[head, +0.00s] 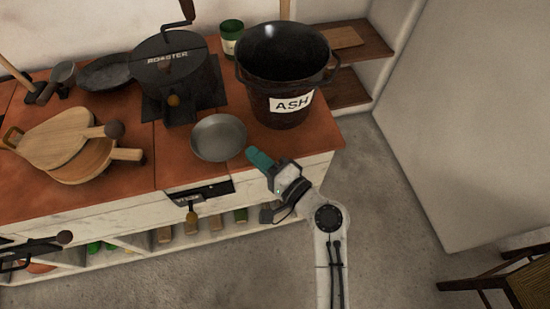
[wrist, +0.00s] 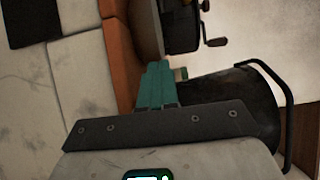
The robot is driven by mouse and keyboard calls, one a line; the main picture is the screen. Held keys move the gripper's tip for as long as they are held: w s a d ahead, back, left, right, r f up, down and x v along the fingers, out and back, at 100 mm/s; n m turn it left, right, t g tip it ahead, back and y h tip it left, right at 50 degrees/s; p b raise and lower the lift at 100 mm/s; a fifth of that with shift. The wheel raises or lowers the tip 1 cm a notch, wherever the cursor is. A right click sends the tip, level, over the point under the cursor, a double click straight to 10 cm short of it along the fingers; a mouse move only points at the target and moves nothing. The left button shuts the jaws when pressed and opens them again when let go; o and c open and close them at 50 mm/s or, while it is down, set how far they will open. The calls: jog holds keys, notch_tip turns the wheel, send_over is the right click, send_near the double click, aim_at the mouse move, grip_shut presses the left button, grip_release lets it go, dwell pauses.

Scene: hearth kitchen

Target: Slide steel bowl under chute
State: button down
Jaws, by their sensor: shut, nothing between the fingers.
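The steel bowl (head: 218,137) sits on the orange-red countertop, in front of the black roaster (head: 180,75). A chute is hard to make out; the roaster's front with its wooden knob (head: 173,101) is behind and left of the bowl. My gripper (head: 252,156) is shut and empty, its teal fingers together just right of the bowl's rim. In the wrist view the fingertips (wrist: 158,68) point toward the bowl's side (wrist: 146,28). I cannot tell whether they touch it.
The ash bucket (head: 284,82) stands close behind my gripper, right of the roaster. Wooden boards (head: 60,138) lie at left and a dark pan (head: 105,72) at back left. Some bare counter lies left of the bowl.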

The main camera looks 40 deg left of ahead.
aim_at(220, 140)
jog(key=shift+s+a, duration=0.3)
jog(key=shift+a, duration=0.1)
jog(key=s+a, duration=0.1)
jog(key=a, duration=0.1)
jog(key=s+a, duration=0.4)
jog(key=a, duration=0.1)
dwell(1.3)
